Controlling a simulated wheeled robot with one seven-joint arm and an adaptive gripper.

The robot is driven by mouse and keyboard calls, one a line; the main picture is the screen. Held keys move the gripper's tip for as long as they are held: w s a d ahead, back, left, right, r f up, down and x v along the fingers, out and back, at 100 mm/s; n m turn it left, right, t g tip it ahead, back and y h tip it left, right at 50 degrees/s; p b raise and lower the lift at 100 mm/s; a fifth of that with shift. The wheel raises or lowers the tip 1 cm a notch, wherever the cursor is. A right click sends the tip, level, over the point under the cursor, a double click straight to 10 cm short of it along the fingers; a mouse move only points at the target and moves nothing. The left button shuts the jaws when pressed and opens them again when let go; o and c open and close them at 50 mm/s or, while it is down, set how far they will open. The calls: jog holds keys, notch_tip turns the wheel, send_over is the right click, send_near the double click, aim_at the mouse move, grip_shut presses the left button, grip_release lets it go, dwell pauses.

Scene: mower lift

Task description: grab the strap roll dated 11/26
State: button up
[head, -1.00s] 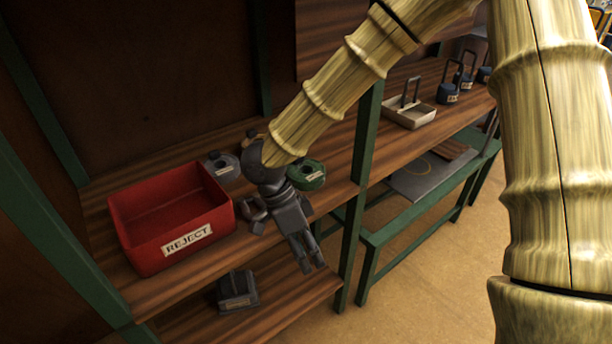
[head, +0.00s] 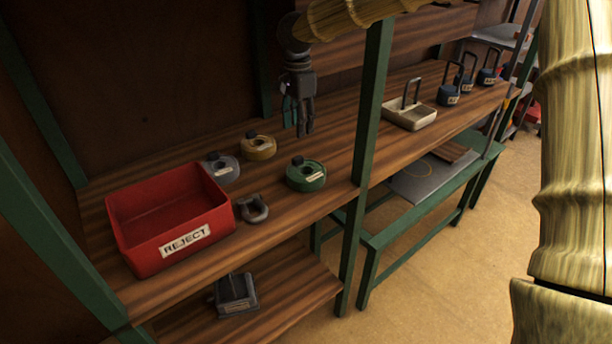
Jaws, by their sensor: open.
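Three strap rolls stand on the upper wooden shelf: a grey one (head: 221,168) beside the red bin, a tan one (head: 259,147) behind, and a green one (head: 306,176) nearer the front edge. Each has a dark knob-like part on top. The grey and green rolls show pale labels, but the dates are too small to read, so I cannot tell which is dated 11/26. My gripper (head: 304,132) is open and empty, pointing down above the shelf, behind and to the right of the tan roll. It is apart from all the rolls.
A red REJECT bin (head: 171,249) stands at the left. A grey U-shaped piece (head: 253,209) lies beside it. A green post (head: 368,110) rises right of the rolls. Beyond are a pale handled tray (head: 409,117) and several blue padlock-like items (head: 449,95). A dark block (head: 236,293) sits below.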

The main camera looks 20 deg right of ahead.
aim_at(298, 157)
jog(key=shift+w+a+f, duration=0.1)
jog(key=shift+a+f, duration=0.05)
jog(key=shift+f, duration=5.1)
jog(key=shift+c, duration=0.4)
grip_shut()
